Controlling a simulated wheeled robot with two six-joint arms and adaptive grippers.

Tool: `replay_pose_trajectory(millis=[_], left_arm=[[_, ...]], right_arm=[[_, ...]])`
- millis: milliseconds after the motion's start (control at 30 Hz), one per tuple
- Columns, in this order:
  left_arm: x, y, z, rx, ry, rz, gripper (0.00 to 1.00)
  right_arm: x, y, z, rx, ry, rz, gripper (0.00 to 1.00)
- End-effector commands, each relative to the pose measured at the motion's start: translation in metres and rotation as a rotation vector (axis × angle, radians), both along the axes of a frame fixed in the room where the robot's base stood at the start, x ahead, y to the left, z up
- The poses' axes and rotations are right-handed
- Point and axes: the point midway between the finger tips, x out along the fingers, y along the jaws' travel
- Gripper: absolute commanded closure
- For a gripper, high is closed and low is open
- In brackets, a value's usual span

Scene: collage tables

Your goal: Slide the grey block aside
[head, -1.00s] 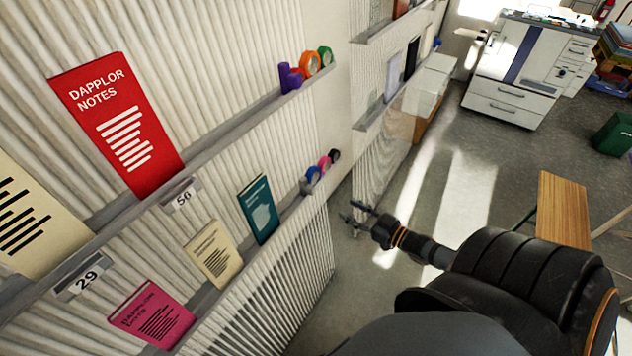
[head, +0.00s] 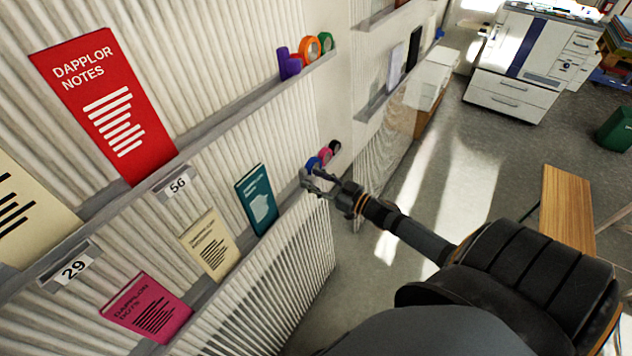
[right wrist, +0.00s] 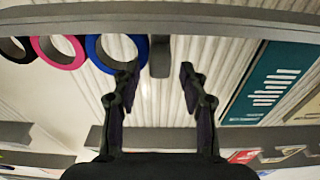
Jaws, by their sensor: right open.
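The grey block (right wrist: 160,57) shows in the right wrist view against the grey shelf ledge (right wrist: 225,22), just right of a blue tape roll (right wrist: 103,50). My right gripper (right wrist: 158,72) is open, with one finger to each side of the block in that view; I cannot tell whether either finger touches it. In the head view the right gripper (head: 312,181) is at the end of the lower shelf, by the tape rolls. There I cannot tell the block apart from the fingers. My left gripper is in neither view.
Pink (right wrist: 58,50) and black (right wrist: 18,48) tape rolls stand beyond the blue one. A teal booklet (head: 257,200) stands along the same ledge, with cream (head: 209,245) and pink (head: 147,307) booklets farther along. The ribbed wall lies behind. Open floor (head: 420,205) lies to the right.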

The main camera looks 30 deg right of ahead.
Motion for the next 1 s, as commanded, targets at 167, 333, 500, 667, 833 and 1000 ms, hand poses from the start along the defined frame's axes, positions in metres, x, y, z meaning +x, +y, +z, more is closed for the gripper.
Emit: replay_pose_trajectory(millis=[167, 333, 500, 667, 833, 1000], left_arm=[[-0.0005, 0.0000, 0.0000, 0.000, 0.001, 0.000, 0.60], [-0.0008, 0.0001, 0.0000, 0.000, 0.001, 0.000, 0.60], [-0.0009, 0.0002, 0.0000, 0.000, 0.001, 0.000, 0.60], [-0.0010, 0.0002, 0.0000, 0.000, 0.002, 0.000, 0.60], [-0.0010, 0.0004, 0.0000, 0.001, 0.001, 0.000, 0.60], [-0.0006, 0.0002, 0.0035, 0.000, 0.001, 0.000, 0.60]], right_arm=[[0.0006, 0.0003, -0.0002, 0.001, 0.001, -0.001, 0.57], [0.0005, 0.0002, -0.0002, 0.001, 0.001, -0.001, 0.72], [0.0005, 0.0002, -0.0002, 0.000, 0.001, 0.000, 0.95], [0.0004, 0.0002, -0.0002, 0.000, 0.001, 0.000, 1.00], [0.0003, 0.0002, -0.0003, 0.000, 0.001, 0.000, 1.00], [-0.0033, 0.0088, 0.0006, 0.002, 0.001, 0.000, 1.00]])
